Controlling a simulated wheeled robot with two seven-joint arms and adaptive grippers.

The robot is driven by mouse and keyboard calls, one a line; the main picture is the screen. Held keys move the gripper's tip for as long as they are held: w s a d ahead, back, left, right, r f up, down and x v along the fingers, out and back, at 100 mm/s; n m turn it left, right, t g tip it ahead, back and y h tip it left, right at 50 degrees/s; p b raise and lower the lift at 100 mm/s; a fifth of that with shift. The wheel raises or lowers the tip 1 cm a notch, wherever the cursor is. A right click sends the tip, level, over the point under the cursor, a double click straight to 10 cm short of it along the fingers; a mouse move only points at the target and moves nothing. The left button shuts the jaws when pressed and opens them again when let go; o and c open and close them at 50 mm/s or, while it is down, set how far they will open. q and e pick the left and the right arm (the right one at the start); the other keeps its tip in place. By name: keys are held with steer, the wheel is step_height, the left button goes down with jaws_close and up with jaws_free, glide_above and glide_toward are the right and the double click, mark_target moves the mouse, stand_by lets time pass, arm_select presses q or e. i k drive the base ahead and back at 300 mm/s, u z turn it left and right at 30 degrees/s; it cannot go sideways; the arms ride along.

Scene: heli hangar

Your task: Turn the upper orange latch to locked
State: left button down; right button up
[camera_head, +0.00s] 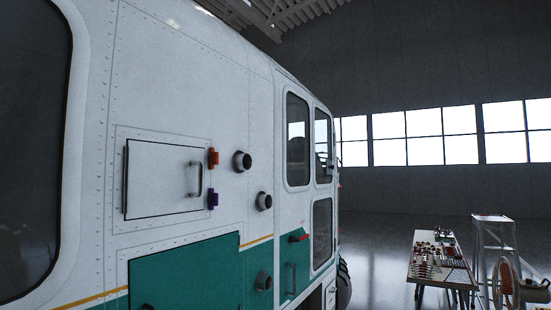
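The upper orange latch (213,158) is a small orange block on the helicopter's white side, at the upper right edge of a rectangular hatch door (160,180). The door has a dark gap along its left edge and a vertical metal handle (196,179) near its right edge. A purple latch (212,199) sits below the orange one at the same edge. The orange latch is too small to tell its turn position for certain. Neither of my grippers shows in the head view.
Round dark knobs or ports (242,161) stick out right of the latches. A green panel (190,275) lies below, with a red handle (300,238) further right. A table with small items (425,266) and a white frame stand (492,240) are at the right. Open floor lies between.

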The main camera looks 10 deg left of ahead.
mark_target(214, 157)
steer(key=z, duration=0.35)
steer(key=i, duration=0.65)
steer(key=u, duration=0.6)
steer(key=i, duration=0.75)
steer(key=u, duration=0.75)
